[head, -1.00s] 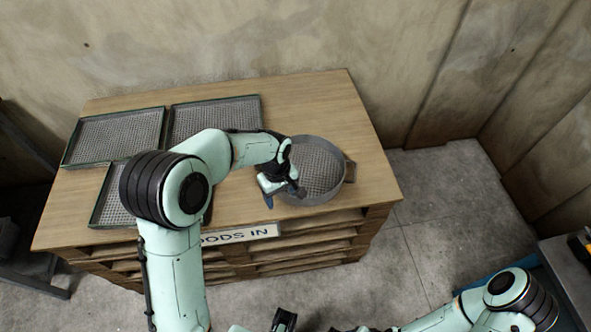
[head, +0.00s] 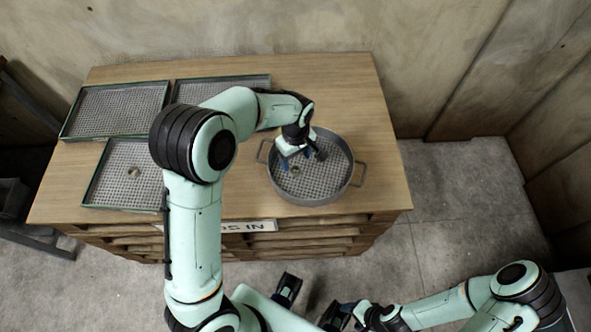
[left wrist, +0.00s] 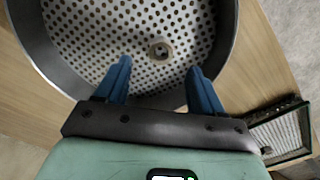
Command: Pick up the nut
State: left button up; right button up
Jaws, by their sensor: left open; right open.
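The nut (left wrist: 160,51) is a small grey ring lying on the perforated floor of the round grey pan (left wrist: 228,30) in the left wrist view. In the head view the nut (head: 295,170) is a small spot in the pan (head: 312,200), close to my left gripper. My left gripper (head: 298,161) is over the pan, open and empty. Its two blue fingers (left wrist: 158,85) point toward the nut, which lies beyond the fingertips and between their lines. My right gripper (head: 312,304) is open at the bottom of the head view, away from the table, partly cut off.
The pan stands on a wooden table (head: 345,95) and has side handles. Grey mesh trays (head: 115,84) lie at the left; the front one (head: 110,185) holds a small round part (head: 134,172). Bare table surrounds the pan's right and back.

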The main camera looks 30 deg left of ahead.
aim_at(295, 169)
pick_arm(q)
notch_tip(295, 169, down, 6)
jog(key=shift+a+r, duration=0.1)
jog(key=shift+r, duration=0.05)
jog(key=shift+c, duration=0.3)
jog(key=c, duration=1.1)
jog(key=shift+r, duration=0.15)
